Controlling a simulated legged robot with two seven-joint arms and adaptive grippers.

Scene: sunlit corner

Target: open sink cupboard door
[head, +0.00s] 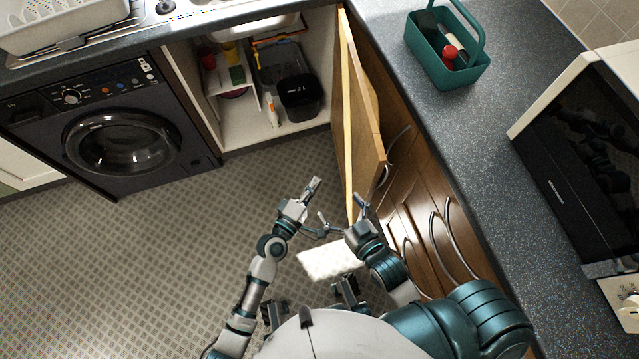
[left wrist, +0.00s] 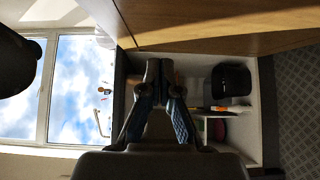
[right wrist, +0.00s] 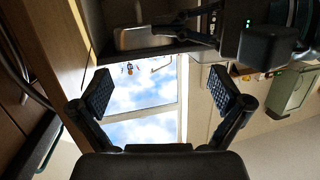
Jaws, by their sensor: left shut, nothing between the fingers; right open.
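The sink cupboard (head: 235,130) is open to view, with a black bin (head: 299,96) inside. My left gripper (head: 315,184) is shut and empty, in front of the opening and left of the door, apart from it. In the left wrist view its fingers (left wrist: 163,72) meet, with a wood panel (left wrist: 215,43) above. My right gripper (head: 341,208) is open and empty near the door's lower near end; whether it touches is unclear.
A dark washing machine (head: 122,140) stands left of the cupboard. A teal caddy (head: 447,50) and a black microwave (head: 585,150) are on the right worktop (head: 480,130). A white mat (head: 330,260) lies below my grippers. The floor (head: 150,240) at left is clear.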

